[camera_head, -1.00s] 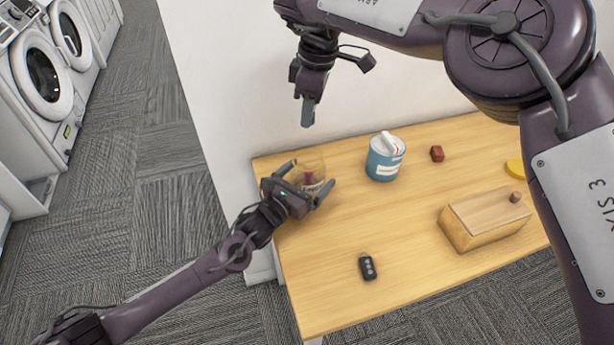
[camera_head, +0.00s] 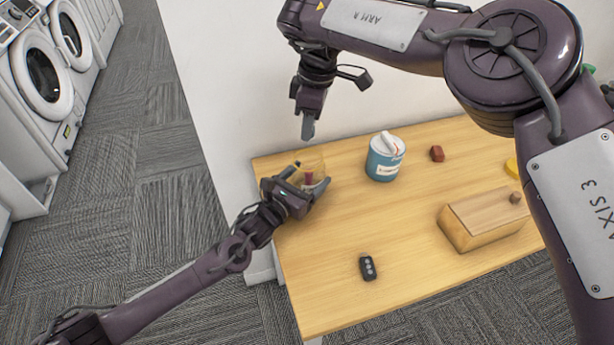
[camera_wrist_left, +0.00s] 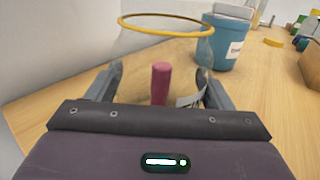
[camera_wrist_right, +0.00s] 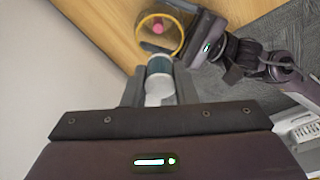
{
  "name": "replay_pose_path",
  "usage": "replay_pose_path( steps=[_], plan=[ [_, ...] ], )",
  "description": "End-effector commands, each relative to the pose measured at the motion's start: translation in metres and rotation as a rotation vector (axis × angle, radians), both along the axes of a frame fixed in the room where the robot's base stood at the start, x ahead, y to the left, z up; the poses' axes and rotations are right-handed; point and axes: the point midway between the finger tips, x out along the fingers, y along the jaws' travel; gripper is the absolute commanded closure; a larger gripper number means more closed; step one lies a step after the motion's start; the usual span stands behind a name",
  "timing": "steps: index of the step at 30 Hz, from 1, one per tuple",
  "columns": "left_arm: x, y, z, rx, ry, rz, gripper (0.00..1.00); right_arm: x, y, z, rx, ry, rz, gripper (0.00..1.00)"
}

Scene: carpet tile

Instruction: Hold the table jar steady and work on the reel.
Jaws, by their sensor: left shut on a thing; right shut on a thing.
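The table jar is clear glass with a yellow rim (camera_wrist_left: 165,34); in the head view the jar (camera_head: 314,160) stands upright at the table's left end. A dark pink stick (camera_wrist_left: 160,82) stands inside it. My left gripper (camera_head: 310,176) is shut on the jar, a finger on each side. My right gripper (camera_head: 307,128) is above and behind the jar, pointing down. In the right wrist view it is shut on a small white and teal cylinder (camera_wrist_right: 160,80), apparently the reel, with the jar (camera_wrist_right: 178,40) beyond. The head view does not clearly show this cylinder.
A blue tin (camera_head: 382,165) with a white item on top stands right of the jar. A wooden box (camera_head: 485,220), a reddish block (camera_head: 437,153), a yellow item (camera_head: 513,167) and a black remote (camera_head: 367,267) lie on the table. The wall (camera_head: 235,90) is close behind.

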Motion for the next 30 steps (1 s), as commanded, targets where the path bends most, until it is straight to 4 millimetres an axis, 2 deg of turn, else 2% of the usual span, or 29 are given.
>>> replay_pose_path(
  steps=[30],
  plan=[
    [0.000, 0.000, 0.000, 0.001, 0.001, 0.000, 0.54, 0.000, 0.000, -0.072, 0.000, 0.001, 0.000, 0.96]
  ],
)
